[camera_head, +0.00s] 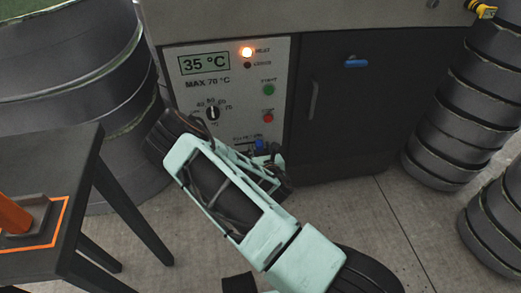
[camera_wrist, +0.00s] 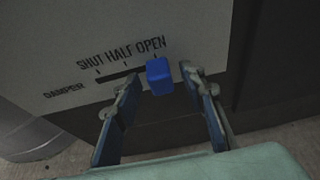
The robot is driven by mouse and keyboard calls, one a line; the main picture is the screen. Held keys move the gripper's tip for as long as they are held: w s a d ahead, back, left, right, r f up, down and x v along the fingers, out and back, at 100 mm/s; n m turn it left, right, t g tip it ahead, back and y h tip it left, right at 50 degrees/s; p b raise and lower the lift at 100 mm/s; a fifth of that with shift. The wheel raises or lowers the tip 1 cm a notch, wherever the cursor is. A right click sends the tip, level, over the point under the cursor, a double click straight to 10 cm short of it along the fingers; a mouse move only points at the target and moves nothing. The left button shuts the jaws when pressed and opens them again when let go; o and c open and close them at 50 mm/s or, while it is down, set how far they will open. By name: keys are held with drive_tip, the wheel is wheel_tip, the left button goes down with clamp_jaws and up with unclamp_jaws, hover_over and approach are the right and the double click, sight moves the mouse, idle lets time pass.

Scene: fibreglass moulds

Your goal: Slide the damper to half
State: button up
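The damper is a blue slider knob (camera_wrist: 159,76) on a dark horizontal slot in the light panel. In the wrist view the knob sits at the OPEN end, right of the HALF mark (camera_wrist: 121,55) and the SHUT mark (camera_wrist: 90,62). My gripper (camera_wrist: 160,97) is open, its two blue-padded fingers either side of the knob's line, with a gap on both sides. I cannot tell how far the fingertips reach past the knob. In the head view the knob (camera_head: 260,144) shows just beyond my gripper, and my arm hides part of the lower panel.
The control panel (camera_head: 234,60) reads 35 °C, with a lit HEAT lamp, a dial (camera_head: 212,112), a green button (camera_head: 268,89) and a red button (camera_head: 268,118). A dark door (camera_head: 355,100) stands right. A table (camera_head: 62,165) is at left; stacked round moulds (camera_head: 465,110) stand right.

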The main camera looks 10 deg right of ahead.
clamp_jaws()
idle(0.3)
drive_tip(key=shift+a, duration=0.1)
drive_tip(key=a, duration=0.4)
idle(0.3)
unclamp_jaws()
drive_tip(key=shift+d, duration=0.1)
